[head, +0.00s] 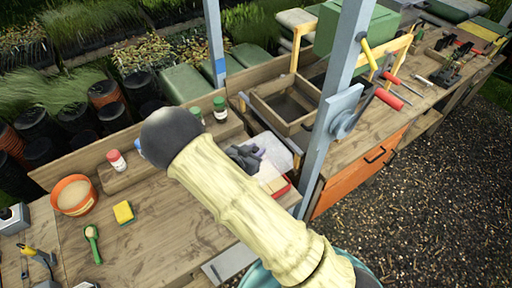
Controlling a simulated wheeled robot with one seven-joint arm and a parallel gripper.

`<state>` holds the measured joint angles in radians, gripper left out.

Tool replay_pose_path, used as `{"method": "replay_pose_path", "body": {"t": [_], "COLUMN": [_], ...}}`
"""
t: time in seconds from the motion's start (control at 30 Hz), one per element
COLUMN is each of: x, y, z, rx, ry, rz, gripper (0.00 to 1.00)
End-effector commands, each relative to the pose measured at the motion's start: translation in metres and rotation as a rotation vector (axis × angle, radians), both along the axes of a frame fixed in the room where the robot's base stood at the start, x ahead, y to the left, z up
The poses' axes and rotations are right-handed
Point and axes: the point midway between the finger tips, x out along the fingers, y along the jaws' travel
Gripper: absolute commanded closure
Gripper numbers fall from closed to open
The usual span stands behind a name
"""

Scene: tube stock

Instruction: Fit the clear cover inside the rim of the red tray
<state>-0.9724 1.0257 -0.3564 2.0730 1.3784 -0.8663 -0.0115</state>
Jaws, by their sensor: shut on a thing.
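The red tray (281,191) sits on the bench, mostly hidden behind my arm; only its right front corner and rim show. The clear cover (277,154) is a pale, see-through sheet above and behind that corner. My gripper (246,158), dark grey, is partly hidden behind my arm. It is shut on the cover, near the sheet's left side. The cover looks tilted against the tray; whether its edge touches the rim cannot be told from here.
A blue-grey post (334,108) stands just right of the tray. An open wooden box (285,101) is behind it. Green-capped jars (220,109) stand behind my gripper.

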Motion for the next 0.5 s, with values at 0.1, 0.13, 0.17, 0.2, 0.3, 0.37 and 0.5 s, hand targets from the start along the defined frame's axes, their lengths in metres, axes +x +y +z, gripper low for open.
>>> {"method": "replay_pose_path", "body": {"t": [0.1,0.13,0.17,0.2,0.3,0.37,0.5], "x": [0.0,0.0,0.0,0.0,0.0,0.0,0.0], "y": [0.0,0.0,0.0,-0.001,0.0,0.0,0.0], "z": [-0.001,-0.001,-0.002,-0.003,-0.007,-0.011,-0.019], "rx": [-0.001,-0.001,-0.001,-0.001,-0.001,0.0,-0.001], "ry": [-0.001,-0.001,-0.001,-0.001,-0.001,-0.001,-0.001], "rz": [0.0,0.0,0.0,0.0,0.0,0.001,0.0], "gripper": [0.99,0.99,0.99,0.99,0.99,0.99,0.99]}}
